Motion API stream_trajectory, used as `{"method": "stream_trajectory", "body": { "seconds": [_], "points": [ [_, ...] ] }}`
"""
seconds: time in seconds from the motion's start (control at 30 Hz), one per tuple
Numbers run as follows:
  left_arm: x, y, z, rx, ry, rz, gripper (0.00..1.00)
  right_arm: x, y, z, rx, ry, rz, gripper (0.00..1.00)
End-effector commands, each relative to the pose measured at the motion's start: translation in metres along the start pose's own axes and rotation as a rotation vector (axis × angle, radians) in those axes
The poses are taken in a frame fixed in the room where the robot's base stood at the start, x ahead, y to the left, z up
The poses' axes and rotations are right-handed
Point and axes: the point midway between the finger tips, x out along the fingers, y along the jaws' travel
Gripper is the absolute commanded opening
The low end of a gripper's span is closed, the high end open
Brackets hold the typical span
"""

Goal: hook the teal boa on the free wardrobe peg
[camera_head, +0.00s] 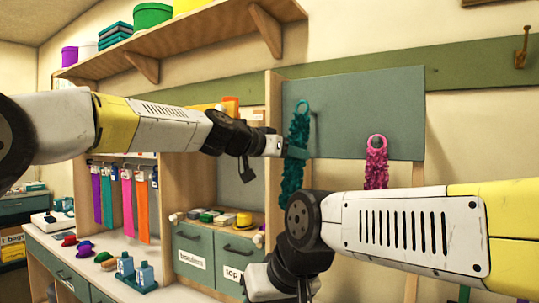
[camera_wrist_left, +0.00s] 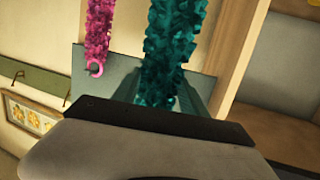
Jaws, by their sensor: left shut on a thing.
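The teal boa (camera_head: 295,165) hangs upright, its ring (camera_head: 302,106) at the top, in front of the grey-green wardrobe panel (camera_head: 350,100). My left gripper (camera_head: 284,148) is shut on the boa below the ring. The left wrist view also shows the teal boa (camera_wrist_left: 172,45) between the jaws. I cannot make out the free peg, or whether the ring touches one. A pink boa (camera_head: 376,165) hangs by its ring at the panel's right; it also shows in the left wrist view (camera_wrist_left: 100,30). My right arm crosses the lower right; its fingertips are not visible.
A wooden upright (camera_head: 273,100) borders the panel on the left. A brass hook (camera_head: 522,48) is on the green rail (camera_head: 480,60) at upper right. Coloured ties (camera_head: 126,205) hang at left. Labelled drawers (camera_head: 193,257) stand below. My right forearm covers the area below the pink boa.

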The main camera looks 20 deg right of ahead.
Motion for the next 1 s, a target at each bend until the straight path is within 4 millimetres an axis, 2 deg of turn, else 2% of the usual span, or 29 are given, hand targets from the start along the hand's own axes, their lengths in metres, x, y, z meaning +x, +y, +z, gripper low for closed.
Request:
{"method": "stream_trajectory", "body": {
  "seconds": [1.0],
  "points": [
    [0.059, -0.015, -0.007, 0.001, 0.0, 0.001, 0.1, 0.0, 0.0, 0.0, 0.0, 0.0, 0.0, 0.36]
  ]
}}
